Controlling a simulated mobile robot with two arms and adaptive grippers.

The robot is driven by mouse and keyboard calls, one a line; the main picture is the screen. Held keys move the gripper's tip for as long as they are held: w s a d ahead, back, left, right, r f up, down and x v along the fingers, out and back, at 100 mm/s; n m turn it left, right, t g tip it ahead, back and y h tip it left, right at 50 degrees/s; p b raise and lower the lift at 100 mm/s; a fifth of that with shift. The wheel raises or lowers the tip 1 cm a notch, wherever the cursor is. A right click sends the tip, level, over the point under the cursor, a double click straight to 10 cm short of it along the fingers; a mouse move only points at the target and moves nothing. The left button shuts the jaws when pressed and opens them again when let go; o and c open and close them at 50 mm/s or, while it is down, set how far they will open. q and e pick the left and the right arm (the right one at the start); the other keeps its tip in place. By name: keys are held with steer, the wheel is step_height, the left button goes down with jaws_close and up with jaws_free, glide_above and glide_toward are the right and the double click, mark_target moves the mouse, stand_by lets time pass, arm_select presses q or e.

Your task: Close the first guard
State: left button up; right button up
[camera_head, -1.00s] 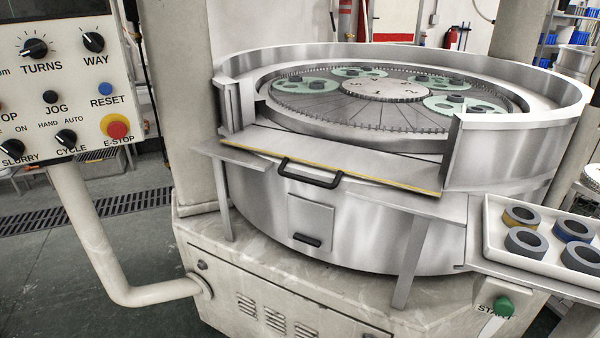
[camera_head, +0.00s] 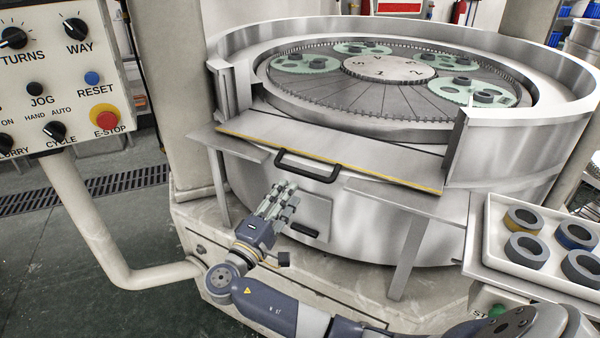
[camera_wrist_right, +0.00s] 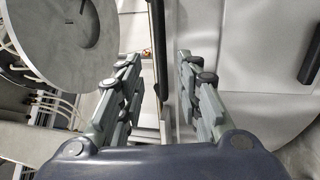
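The first guard (camera_head: 330,158) is a grey metal panel with a yellow edge strip at the front of the round lapping machine. It is folded down, leaving a gap in the rim. Its black handle (camera_head: 308,172) is on the front. My right gripper (camera_head: 284,190) is just below and left of the handle, pointing up towards it, seemingly apart from it. In the right wrist view its fingers (camera_wrist_right: 158,62) are open, with a dark upright bar beyond them, probably the handle. My left gripper is not in view.
A control panel (camera_head: 60,75) on a bent post stands at the left. A white tray (camera_head: 540,280) with several dark rings is at the right. Side ledges (camera_head: 405,198) flank the guard. A lower door with a small black handle (camera_head: 304,230) is below it.

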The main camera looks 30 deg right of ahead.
mark_target(301, 174)
steer(key=p+x, duration=0.1)
steer(key=x, duration=0.5)
steer(key=shift+w+d+p, duration=0.1)
steer(key=shift+d+p, duration=0.1)
steer(key=shift+p, duration=0.1)
steer(key=shift+w+d, duration=0.3)
steer(key=shift+d, duration=0.3)
jaws_close()
